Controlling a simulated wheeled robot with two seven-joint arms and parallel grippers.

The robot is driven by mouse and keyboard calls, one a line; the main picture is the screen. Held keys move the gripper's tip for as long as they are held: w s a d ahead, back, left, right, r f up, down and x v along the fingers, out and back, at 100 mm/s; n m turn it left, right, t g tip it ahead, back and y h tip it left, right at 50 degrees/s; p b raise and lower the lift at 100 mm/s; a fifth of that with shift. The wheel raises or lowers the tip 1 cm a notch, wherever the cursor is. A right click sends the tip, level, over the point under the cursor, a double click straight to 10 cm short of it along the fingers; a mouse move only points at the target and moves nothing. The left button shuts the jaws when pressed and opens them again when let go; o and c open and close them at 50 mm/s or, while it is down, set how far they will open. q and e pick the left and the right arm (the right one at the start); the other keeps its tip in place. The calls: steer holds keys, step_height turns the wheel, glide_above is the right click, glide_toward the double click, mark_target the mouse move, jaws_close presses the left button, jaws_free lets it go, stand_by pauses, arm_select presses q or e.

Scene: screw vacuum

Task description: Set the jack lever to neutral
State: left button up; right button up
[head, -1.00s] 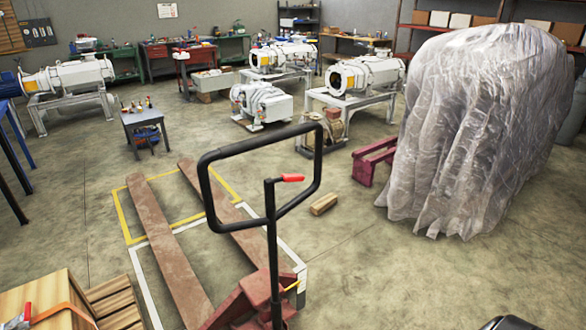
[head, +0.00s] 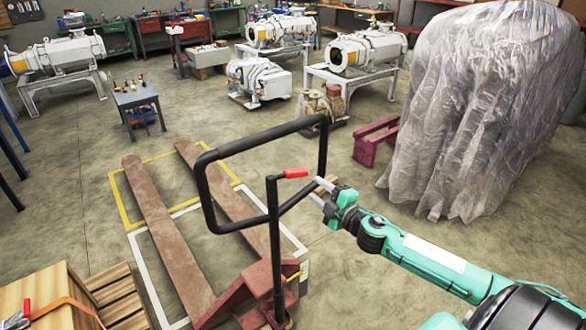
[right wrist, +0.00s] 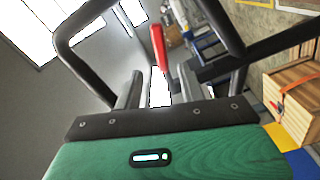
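The pallet jack's black loop handle (head: 208,190) stands upright in the middle of the head view, above the jack's red-brown body (head: 235,297). The small red jack lever (head: 296,173) sits at the top of the handle post, inside the loop. My right gripper (head: 318,203) is just right of and below the lever, near the loop's right side, and holds nothing. In the right wrist view, the red lever (right wrist: 158,46) shows ahead of my right gripper (right wrist: 160,86), in line with the gap between its spread fingers. My left gripper is in neither view.
A plastic-wrapped bulk (head: 470,110) stands at the right, with a maroon stand (head: 375,142) beside it. A wooden crate (head: 45,300) is at the lower left. White pumps (head: 260,80) and a small table (head: 137,100) stand farther back.

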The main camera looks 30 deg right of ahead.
mark_target(292, 170)
steer(key=w+p, duration=0.1)
steer(key=w, duration=0.2)
steer(key=w+p, duration=0.1)
steer(key=w, duration=0.3)
steer(key=w+p, duration=0.1)
steer(key=w, duration=0.3)
steer(key=shift+a, duration=0.4)
steer(key=shift+w+a, duration=0.1)
steer(key=shift+w, duration=0.65)
jaws_close()
